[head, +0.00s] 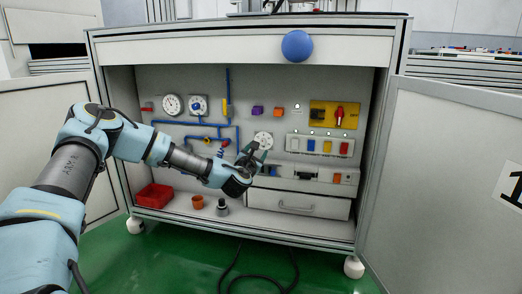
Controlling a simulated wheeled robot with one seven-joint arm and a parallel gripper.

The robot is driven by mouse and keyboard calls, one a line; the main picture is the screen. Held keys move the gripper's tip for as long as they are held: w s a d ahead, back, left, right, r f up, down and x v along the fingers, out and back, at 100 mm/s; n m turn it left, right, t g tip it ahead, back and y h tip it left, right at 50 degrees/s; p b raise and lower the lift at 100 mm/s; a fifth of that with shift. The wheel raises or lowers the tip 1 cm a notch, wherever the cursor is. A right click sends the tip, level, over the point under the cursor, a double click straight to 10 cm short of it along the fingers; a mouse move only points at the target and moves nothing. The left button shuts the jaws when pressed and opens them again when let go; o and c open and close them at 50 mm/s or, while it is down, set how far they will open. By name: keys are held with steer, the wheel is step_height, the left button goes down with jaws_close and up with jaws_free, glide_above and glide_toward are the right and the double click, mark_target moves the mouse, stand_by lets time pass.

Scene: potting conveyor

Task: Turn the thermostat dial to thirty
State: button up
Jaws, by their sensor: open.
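Several round white faces are on the back panel of the open cabinet. One white dial (263,139) with dark marks is just above and behind my gripper (256,152). Another round face (198,105) with a dark blue centre is at the upper left, beside a gauge-like face (172,104). I cannot tell for sure which is the thermostat dial, and their numbers are too small to read. My gripper is open and empty, its fingers pointing at the panel just below the nearest dial. I cannot tell whether it touches anything.
Blue pipes (229,95) run across the panel's left half. A yellow switch plate (334,115) and rows of coloured switches (320,146) are at right. A red bin (154,196), small pots (197,202) and a drawer (299,205) are below. Open doors (445,165) flank the cabinet.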

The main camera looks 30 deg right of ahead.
mark_target(262, 143)
steer(key=b+x, duration=0.2)
steer(key=x, duration=0.4)
steer(key=shift+w+d, duration=0.15)
jaws_close()
stand_by(0.3)
